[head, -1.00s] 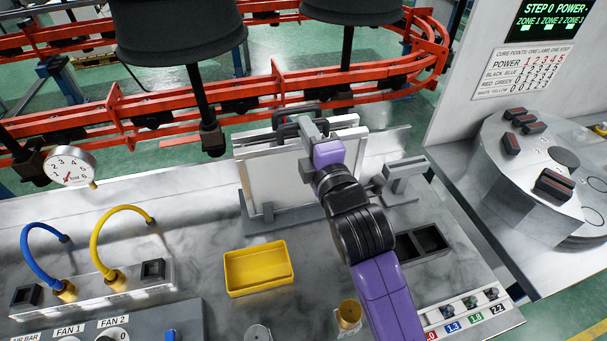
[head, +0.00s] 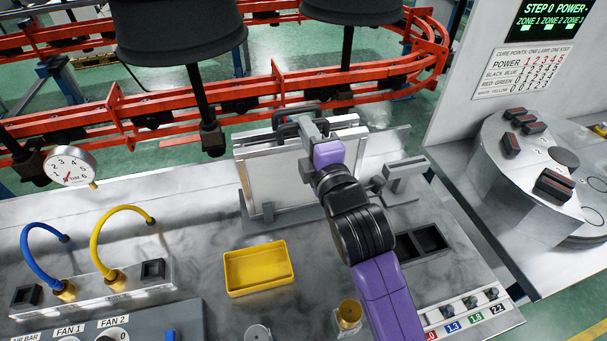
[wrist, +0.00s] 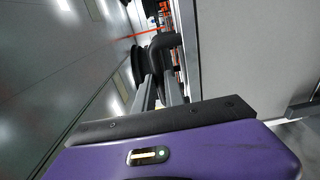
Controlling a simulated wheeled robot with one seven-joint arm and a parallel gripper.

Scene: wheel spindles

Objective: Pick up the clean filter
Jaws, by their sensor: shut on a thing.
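Pale, flat filter panels stand upright side by side in a grey rack (head: 258,222) at the back of the bench. The white panel that I take for the clean filter (head: 278,182) faces me, and its pale side fills the right of the wrist view (wrist: 240,50). My gripper (head: 303,128) is at the top edge of the panels, shut on a black handle (wrist: 165,42). My arm hides part of the panels' right side. I cannot tell whether the held panel is clear of the rack.
A yellow tray (head: 258,268) sits empty in front of the rack. A grey bracket (head: 402,174) stands right of my arm. Red conveyor rails (head: 270,95) with hanging black parts run behind the bench. A pressure gauge (head: 70,167) and hoses are at left.

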